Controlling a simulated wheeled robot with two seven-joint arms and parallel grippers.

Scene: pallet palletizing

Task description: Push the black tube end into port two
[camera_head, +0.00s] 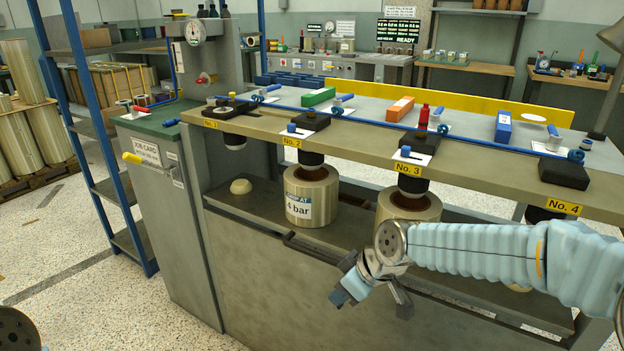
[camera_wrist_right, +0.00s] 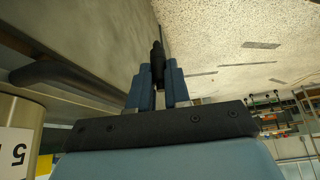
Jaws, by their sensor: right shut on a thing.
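My right gripper (camera_head: 343,295) hangs in front of the grey bench front, below and to the right of the No. 2 station. In the right wrist view its blue fingers (camera_wrist_right: 157,90) are shut on a slim black piece, the black tube end (camera_wrist_right: 158,58), which points away from the wrist. The tube end cannot be made out in the head view. The yellow No. 2 label (camera_head: 291,143) is on the bench's front edge, with a black fitting (camera_head: 311,158) below it, above a pale cylinder (camera_head: 311,207) marked "4 bar". The tube end is apart from that fitting. My left gripper does not show.
The No. 3 cylinder (camera_head: 408,208) stands right of the No. 2 one. A dark rail (camera_head: 318,247) runs along the lower shelf edge near my right gripper. A grey-green cabinet (camera_head: 166,210) stands at left. The speckled floor (camera_head: 80,290) there is largely clear.

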